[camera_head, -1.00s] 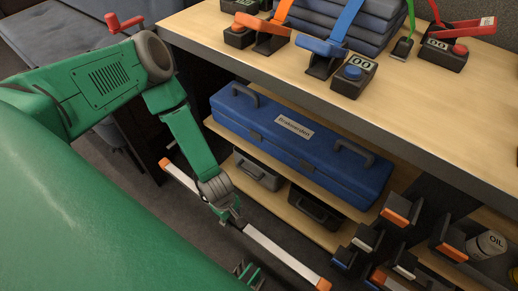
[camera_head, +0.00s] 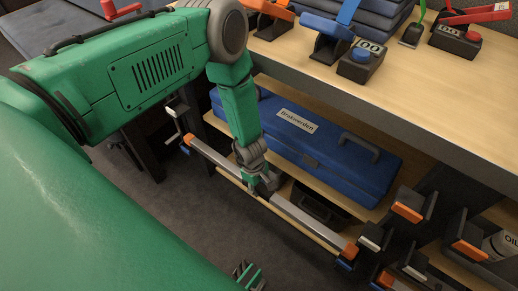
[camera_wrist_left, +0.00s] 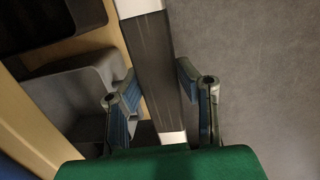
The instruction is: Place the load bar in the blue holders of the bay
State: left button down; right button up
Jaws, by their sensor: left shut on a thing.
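The load bar (camera_head: 302,218) is a long pale bar with orange ends. It spans the front of the bay, tilted down to the right in the head view. My left gripper (camera_head: 262,187) is shut on its dark middle part; the wrist view shows the fingers (camera_wrist_left: 160,105) on both sides of the bar (camera_wrist_left: 153,65). A blue holder (camera_head: 185,150) shows by the bar's left end and another blue holder (camera_head: 344,265) just below its right end. I cannot tell whether the bar touches them. My right gripper (camera_head: 248,275) is partly visible at the bottom edge.
Orange (camera_head: 407,212) and white (camera_head: 370,243) holders stand near the right end, with more holders farther right. A white holder (camera_head: 174,139) is at the left. A blue toolbox (camera_head: 310,150) lies on the shelf behind. The floor in front is free.

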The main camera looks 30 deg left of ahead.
aim_at(259, 192)
pick_arm(q)
jog(key=f+b, duration=0.2)
jog(key=f, duration=0.1)
jog(key=shift+w+d+f, duration=0.15)
jog(key=shift+d+f, duration=0.05)
jog(key=shift+f, duration=0.05)
jog(key=shift+r, duration=0.1)
jog(key=shift+a, duration=0.15)
jog(key=c, duration=1.2)
grip_release()
